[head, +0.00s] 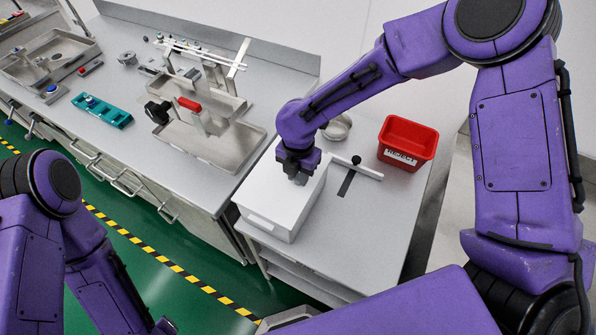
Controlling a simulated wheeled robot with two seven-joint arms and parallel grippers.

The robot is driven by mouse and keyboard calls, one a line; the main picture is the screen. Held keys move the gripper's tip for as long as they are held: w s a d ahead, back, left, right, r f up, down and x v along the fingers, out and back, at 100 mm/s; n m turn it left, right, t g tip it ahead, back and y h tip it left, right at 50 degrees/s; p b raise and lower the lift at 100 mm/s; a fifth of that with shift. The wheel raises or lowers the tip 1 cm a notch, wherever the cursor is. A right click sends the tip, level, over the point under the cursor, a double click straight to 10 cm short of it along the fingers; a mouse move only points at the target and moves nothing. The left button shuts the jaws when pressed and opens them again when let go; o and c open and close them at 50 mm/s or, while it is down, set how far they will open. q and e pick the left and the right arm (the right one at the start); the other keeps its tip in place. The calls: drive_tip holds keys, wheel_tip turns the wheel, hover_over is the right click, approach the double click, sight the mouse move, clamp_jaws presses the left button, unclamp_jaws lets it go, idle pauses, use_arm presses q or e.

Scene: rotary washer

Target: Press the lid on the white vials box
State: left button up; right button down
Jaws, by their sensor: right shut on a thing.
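The white vials box (265,224) stands on the grey side table, near its left front edge. Its white lid (275,190) lies over the top and looks about level; whether it is fully seated cannot be made out. My right gripper (299,179) points down at the far right part of the lid. Its fingers are shut on a part of the lid, which they mostly hide. My left arm hangs low at the left, and its gripper is out of the picture.
A red bin (407,143) and a round metal bowl (338,127) stand behind the box. A flat bar with a black knob (356,160) lies right of it. The steel washer (212,135) and a teal rack (102,110) are on the left bench. The table's front right is clear.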

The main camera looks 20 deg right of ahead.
drive_tip(key=shift+w+f, duration=0.1)
drive_tip(key=shift+w, duration=0.05)
drive_tip(key=shift+f, duration=0.1)
idle(0.3)
drive_tip(key=shift+f+p, duration=0.3)
idle(0.6)
drive_tip(key=c, duration=0.8)
unclamp_jaws()
wheel_tip(320, 180, up, 10)
drive_tip(key=shift+r+b, duration=0.25)
drive_tip(key=shift+b, duration=0.75)
